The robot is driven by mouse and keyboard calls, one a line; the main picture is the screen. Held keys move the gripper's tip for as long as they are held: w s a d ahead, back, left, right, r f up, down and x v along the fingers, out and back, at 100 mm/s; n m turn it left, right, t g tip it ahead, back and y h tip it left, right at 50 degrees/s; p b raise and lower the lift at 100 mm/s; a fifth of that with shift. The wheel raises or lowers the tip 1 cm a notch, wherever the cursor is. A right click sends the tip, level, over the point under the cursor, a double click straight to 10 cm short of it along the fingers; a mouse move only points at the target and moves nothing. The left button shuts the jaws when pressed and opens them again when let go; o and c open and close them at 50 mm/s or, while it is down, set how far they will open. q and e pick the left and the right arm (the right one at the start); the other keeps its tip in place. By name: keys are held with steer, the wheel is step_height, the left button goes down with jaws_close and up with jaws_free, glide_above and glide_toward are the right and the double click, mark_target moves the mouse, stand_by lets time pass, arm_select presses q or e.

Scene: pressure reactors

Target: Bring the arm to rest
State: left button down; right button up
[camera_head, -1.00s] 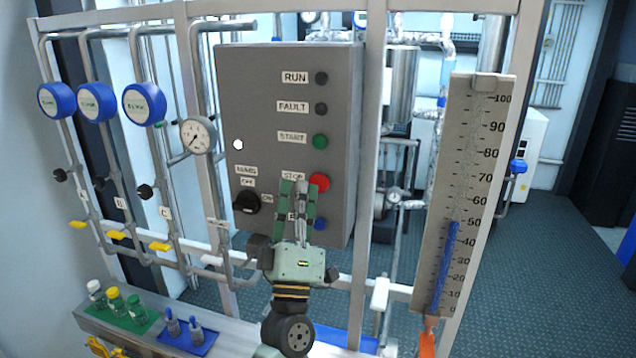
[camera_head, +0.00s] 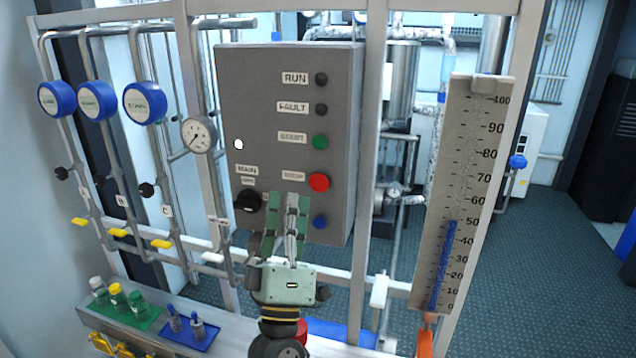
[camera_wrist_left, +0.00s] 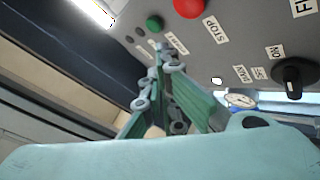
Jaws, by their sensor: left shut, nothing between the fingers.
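My left gripper (camera_head: 290,210) is in front of the lower part of the grey control panel (camera_head: 262,110), its green fingers pointing up and closed together with nothing between them. The fingertips stand below the red stop button (camera_head: 319,182) and left of the blue button (camera_head: 320,222). In the left wrist view the shut fingers (camera_wrist_left: 162,50) point towards the panel, with the green button (camera_wrist_left: 155,23), the red button (camera_wrist_left: 188,6) and the black main switch (camera_wrist_left: 292,76) beyond them. I cannot tell the exact gap to the panel. My right gripper does not show.
A metal frame carries blue-rimmed gauges (camera_head: 145,103), pipes and yellow valve handles (camera_head: 161,244) at the left. A ledge holds a green tray (camera_head: 148,322) with bottles and a blue tray (camera_head: 198,342). A scaled level gauge (camera_head: 470,180) stands at the right.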

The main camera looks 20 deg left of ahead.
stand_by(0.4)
